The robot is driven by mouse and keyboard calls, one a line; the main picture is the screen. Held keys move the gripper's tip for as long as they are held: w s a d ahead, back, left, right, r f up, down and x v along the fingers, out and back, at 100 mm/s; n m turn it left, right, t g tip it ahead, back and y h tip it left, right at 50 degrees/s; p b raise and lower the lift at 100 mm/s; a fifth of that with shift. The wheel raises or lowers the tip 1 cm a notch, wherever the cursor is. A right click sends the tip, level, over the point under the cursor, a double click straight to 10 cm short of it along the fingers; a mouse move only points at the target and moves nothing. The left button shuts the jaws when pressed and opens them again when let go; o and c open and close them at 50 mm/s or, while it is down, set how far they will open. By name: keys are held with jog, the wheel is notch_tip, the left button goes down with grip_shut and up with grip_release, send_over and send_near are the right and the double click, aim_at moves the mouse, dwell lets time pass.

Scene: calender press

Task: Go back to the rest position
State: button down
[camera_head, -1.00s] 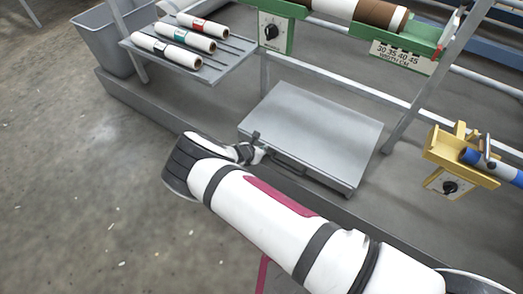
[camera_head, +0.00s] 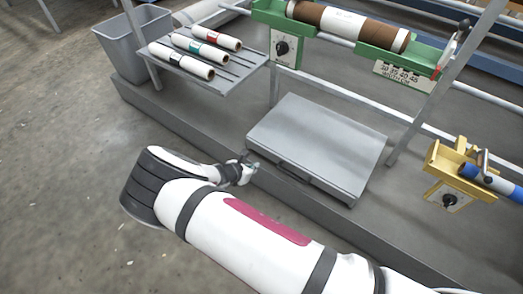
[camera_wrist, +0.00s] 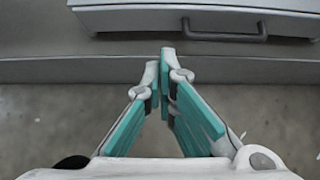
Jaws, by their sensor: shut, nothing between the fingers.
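My gripper (camera_wrist: 164,62) is shut and empty in the wrist view, its teal-padded fingers meeting at the tips. In the head view my gripper (camera_head: 252,168) is at the end of my arm, just left of the front edge of a grey metal case (camera_head: 318,135). A gap shows between the fingertips and the case front in the wrist view. The case's dark handle (camera_wrist: 224,33) is ahead of the fingertips and to their right. My arm reaches in from the lower right of the head view.
A green press frame (camera_head: 378,57) carries a brown roll (camera_head: 335,20). A yellow bracket (camera_head: 447,165) with a blue roll stands at right. The floor (camera_head: 75,215) at left is clear.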

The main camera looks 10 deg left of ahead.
jog(key=w+d+r+m+g+h, duration=0.15)
jog(key=d+r+m, duration=0.3)
jog(key=r, duration=0.45)
jog(key=w+d+r+m+g+h, duration=0.1)
jog(key=w+d+r+m, duration=0.3)
jog(key=r, duration=0.5)
jog(key=s+d+r+m+g, duration=0.25)
jog(key=d+r+m, duration=0.25)
jog(key=d+r, duration=0.3)
jog(key=s+d+r+m+g, duration=0.1)
jog(key=s+d+r+m, duration=0.4)
jog(key=r, duration=0.5)
jog(key=s+d+r+m+g+y, duration=0.25)
jog(key=s+d+r+m, duration=0.45)
jog(key=s+d+r, duration=0.6)
jog(key=s+r+m+y, duration=0.2)
jog(key=s+m+y, duration=0.3)
jog(key=s, duration=1.7)
notch_tip(320, 180, up, 28)
jog(key=t+h+p, duration=0.1)
jog(key=t+p, duration=0.3)
jog(key=p, duration=2.2)
jog(key=shift+w+f+m, duration=0.2)
jog(key=shift+w+m, duration=0.05)
jog(key=shift+m, duration=0.2)
